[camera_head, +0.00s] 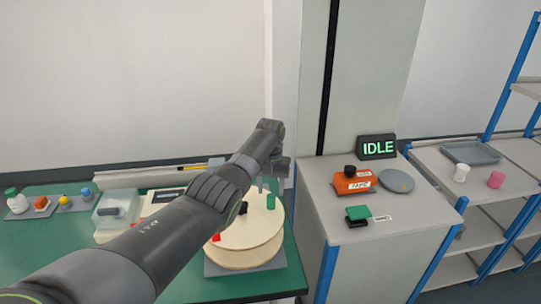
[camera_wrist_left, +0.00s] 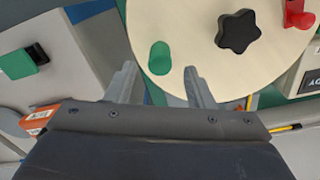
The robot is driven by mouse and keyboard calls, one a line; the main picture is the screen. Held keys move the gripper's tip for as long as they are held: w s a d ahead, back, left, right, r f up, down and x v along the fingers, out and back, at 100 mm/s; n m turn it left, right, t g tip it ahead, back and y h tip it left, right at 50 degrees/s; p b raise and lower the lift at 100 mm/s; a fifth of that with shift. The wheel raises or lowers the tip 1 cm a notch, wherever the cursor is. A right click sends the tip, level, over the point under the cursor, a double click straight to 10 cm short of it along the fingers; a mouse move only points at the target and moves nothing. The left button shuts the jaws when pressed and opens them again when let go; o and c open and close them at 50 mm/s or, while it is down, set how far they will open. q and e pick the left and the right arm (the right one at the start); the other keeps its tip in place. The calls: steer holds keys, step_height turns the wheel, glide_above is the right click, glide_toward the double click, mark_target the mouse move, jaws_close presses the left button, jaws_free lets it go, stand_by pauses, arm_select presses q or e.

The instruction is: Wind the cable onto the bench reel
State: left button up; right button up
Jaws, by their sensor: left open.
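The bench reel (camera_head: 250,243) is a pale wooden drum with round flanges, on a grey base at the green bench's right end. Its top carries a green peg (camera_head: 271,202), a black knob (camera_head: 242,208) and a red part (camera_head: 216,238). In the left wrist view the green peg (camera_wrist_left: 160,58) shows between the two fingers, beside the black star knob (camera_wrist_left: 238,31) and red part (camera_wrist_left: 298,15). My left gripper (camera_head: 273,180) is open over the reel's far side; I cannot tell whether it touches the peg. No cable can be made out. My right gripper is out of view.
A grey cabinet (camera_head: 345,225) right of the bench holds an orange tape box (camera_head: 352,183), a grey disc (camera_head: 397,181), a green-and-black block (camera_head: 358,214) and an "IDLE" display (camera_head: 377,148). A clear box (camera_head: 122,208) and small items stand at the bench's left. Shelving is far right.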

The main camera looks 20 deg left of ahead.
arm_select(q)
step_height(320, 180, up, 13)
steer(key=b, duration=0.2)
steer(key=shift+a, duration=0.1)
